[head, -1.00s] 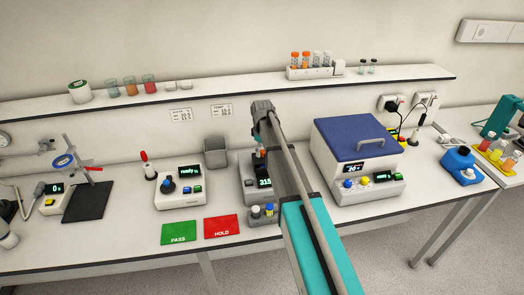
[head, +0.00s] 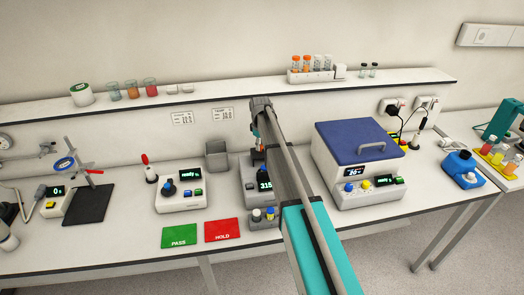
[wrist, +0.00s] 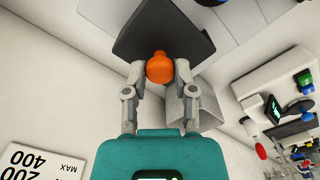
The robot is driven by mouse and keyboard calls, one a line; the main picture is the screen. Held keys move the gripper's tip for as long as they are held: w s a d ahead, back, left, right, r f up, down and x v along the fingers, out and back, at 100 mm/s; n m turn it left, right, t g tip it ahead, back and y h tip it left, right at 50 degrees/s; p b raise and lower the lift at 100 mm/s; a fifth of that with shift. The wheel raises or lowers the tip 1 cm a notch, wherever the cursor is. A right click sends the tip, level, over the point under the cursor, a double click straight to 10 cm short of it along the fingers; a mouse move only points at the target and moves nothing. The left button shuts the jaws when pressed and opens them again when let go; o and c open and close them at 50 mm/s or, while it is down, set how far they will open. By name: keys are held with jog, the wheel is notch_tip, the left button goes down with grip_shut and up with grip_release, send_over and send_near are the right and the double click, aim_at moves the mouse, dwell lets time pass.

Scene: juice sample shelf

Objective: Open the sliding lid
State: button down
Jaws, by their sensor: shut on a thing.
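My gripper (wrist: 157,72) is shut on an orange rounded knob (wrist: 159,67), with a fingertip on each side of it. A dark panel (wrist: 150,30) lies right beyond the knob in the wrist view. It may be the sliding lid, but I cannot tell whether knob and panel are joined. In the head view my gripper (head: 258,143) is over the back of the grey instrument (head: 250,196) with the lit display. My arm hides part of that instrument, including where any lid lies.
A grey bin (head: 217,155) stands just left of the instrument, also seen in the wrist view (wrist: 205,113). A blue-lidded box (head: 358,136) is close on the right. The shelf (head: 210,93) runs behind.

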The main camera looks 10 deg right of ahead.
aim_at(263, 153)
jog(key=shift+w, duration=0.15)
jog(key=shift+c, duration=2.1)
grip_release()
jog(key=s, duration=0.6)
jog(key=shift+s, duration=0.1)
notch_tip(263, 153, up, 14)
jog(key=p, duration=1.4)
jog(key=s+f+m+b, duration=0.4)
jog(key=s+f+b, duration=0.3)
jog(key=s, duration=0.5)
jog(key=s+f+m+b, duration=0.4)
jog(key=s+f+b, duration=0.4)
jog(key=s, duration=0.5)
jog(key=shift+s+f+b, duration=0.25)
jog(key=shift+f+b, duration=0.05)
jog(key=shift+b, duration=0.05)
